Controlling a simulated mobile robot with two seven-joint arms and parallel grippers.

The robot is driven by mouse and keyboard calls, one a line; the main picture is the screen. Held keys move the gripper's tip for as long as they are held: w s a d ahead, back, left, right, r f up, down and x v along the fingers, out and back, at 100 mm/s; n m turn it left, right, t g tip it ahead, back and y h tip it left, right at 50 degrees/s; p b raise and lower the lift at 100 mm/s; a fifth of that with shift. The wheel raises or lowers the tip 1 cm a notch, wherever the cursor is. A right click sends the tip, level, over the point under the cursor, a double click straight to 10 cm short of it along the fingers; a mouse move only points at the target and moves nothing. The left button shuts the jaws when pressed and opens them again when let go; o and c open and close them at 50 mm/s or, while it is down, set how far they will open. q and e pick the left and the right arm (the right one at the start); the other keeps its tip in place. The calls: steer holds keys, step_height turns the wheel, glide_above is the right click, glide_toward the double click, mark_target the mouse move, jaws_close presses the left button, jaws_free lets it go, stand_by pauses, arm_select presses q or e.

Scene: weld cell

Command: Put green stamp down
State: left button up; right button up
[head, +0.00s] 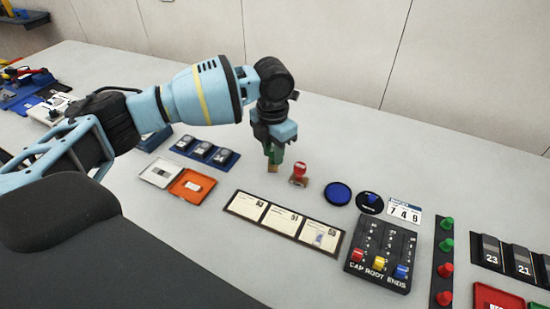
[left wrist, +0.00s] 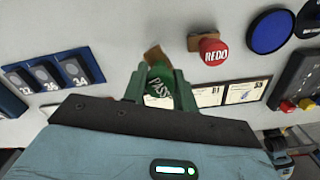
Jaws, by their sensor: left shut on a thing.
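My left gripper (head: 274,152) is shut on the green stamp, which points down over the table left of the red stamp. In the left wrist view the green stamp (left wrist: 159,84), marked PASS, sits between the two fingers, and a brown block (left wrist: 155,55) shows at its far end. In the head view the fingers mostly hide the green stamp. I cannot tell whether its base touches the table. The red stamp (head: 299,169), marked REDO, stands upright on a brown base close by; it also shows in the left wrist view (left wrist: 211,47). My right gripper is not in view.
A blue round pad (head: 338,193) lies right of the red stamp. A frame of three cards (head: 283,221) lies in front. A slider panel (head: 384,252) is at right, an orange tray (head: 192,185) at left. The table behind the stamps is clear.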

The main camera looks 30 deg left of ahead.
arm_select(q)
steer(key=shift+w, duration=0.2)
steer(key=shift+w, duration=0.25)
steer(key=shift+f, duration=1.75)
steer(key=shift+f, duration=0.1)
steer(key=shift+f, duration=0.15)
steer(key=o, duration=0.8)
steer(key=shift+a, duration=0.1)
steer(key=shift+r, duration=0.2)
step_height(320, 180, up, 12)
steer(key=shift+r, duration=0.1)
